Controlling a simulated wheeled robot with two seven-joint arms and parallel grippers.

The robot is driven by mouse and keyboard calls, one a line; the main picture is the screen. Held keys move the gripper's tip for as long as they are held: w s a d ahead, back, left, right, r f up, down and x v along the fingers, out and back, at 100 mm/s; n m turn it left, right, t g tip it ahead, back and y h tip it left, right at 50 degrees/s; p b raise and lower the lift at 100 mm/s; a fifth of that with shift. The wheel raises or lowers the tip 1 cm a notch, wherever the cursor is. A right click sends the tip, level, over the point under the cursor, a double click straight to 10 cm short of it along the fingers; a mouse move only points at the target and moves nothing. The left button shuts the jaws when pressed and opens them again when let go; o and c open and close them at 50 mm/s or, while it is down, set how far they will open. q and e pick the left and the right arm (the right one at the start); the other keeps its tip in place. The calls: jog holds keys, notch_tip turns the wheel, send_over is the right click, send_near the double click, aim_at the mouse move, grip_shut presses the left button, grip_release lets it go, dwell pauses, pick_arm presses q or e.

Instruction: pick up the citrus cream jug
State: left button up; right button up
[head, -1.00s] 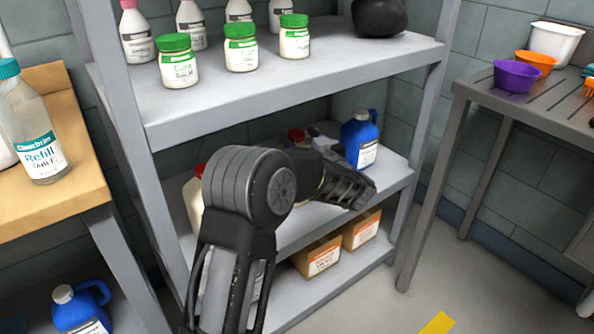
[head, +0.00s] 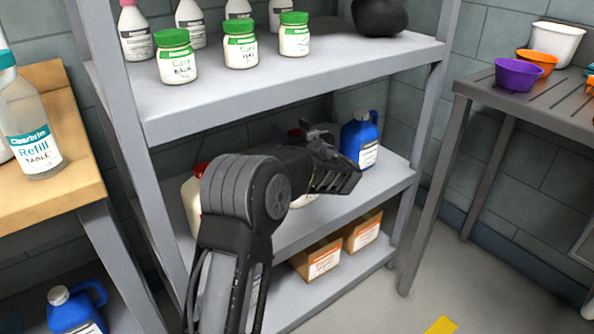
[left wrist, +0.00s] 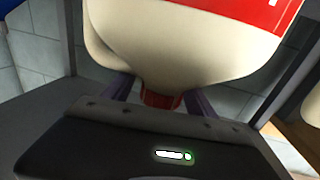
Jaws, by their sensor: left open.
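A cream-coloured jug with a red cap and red label fills the upper middle of the left wrist view (left wrist: 180,45), appearing upside down. Its label text cannot be read. In the head view this jug stands on the middle shelf, mostly hidden behind my left arm; its red cap (head: 295,133) peeks out. My left gripper (head: 318,138) is open at the cap's height. In the left wrist view its two fingers show on either side of the red cap (left wrist: 160,98); contact cannot be told. My right gripper is out of view.
A second pale jug with a red cap (head: 191,200) stands left on the same shelf (head: 365,195), a blue jug (head: 360,140) to the right. The upper shelf (head: 290,75) with green-lidded jars (head: 241,50) overhangs. Cardboard boxes (head: 318,262) sit below.

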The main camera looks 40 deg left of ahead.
pick_arm(q)
jog(key=shift+c, duration=0.4)
grip_shut()
dwell(0.4)
